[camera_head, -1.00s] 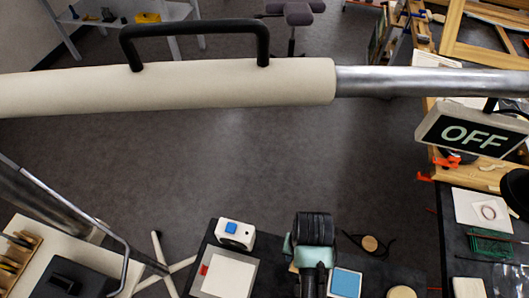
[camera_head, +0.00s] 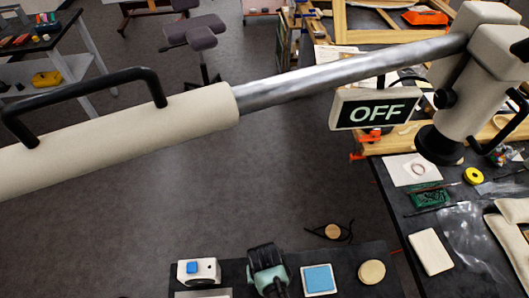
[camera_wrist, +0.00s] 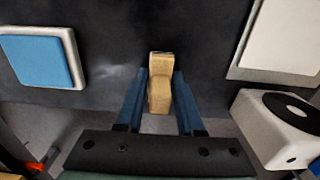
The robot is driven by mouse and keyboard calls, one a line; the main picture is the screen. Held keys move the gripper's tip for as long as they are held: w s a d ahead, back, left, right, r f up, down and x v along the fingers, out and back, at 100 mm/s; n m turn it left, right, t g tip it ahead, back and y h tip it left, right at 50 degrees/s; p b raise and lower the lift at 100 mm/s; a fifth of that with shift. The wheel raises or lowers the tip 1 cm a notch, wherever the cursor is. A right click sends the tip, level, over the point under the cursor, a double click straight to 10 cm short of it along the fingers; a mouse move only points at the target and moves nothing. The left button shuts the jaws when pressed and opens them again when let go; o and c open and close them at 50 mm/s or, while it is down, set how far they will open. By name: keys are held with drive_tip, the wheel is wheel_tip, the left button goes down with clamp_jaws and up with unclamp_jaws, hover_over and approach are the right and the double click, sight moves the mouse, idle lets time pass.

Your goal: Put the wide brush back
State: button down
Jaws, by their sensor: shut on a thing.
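My gripper (camera_wrist: 159,76) shows in the wrist view with its two blue fingers shut on a light tan, wood-like piece. I take this piece to be the wide brush (camera_wrist: 159,96); only a narrow, blocky part of it shows, and no bristles can be made out. It is over or against a dark surface; I cannot tell whether they touch. In the head view my dark and teal wrist (camera_head: 267,266) is at the bottom centre, hiding the fingers and the held piece.
A white device (camera_head: 208,271), a blue-topped white tile (camera_head: 319,280) and a round tan disc (camera_head: 372,271) are on the dark bench (camera_head: 345,262). A cream boom (camera_head: 120,135) with an OFF sign (camera_head: 375,110) crosses the view. A cluttered bench (camera_head: 400,215) stands right.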

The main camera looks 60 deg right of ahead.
drive_tip(key=shift+f, duration=0.1)
drive_tip(key=c, duration=0.5)
unclamp_jaws()
drive_tip(key=shift+c, duration=0.2)
wheel_tip(320, 180, up, 12)
drive_tip(key=shift+f, duration=0.25)
drive_tip(key=shift+r, duration=0.4)
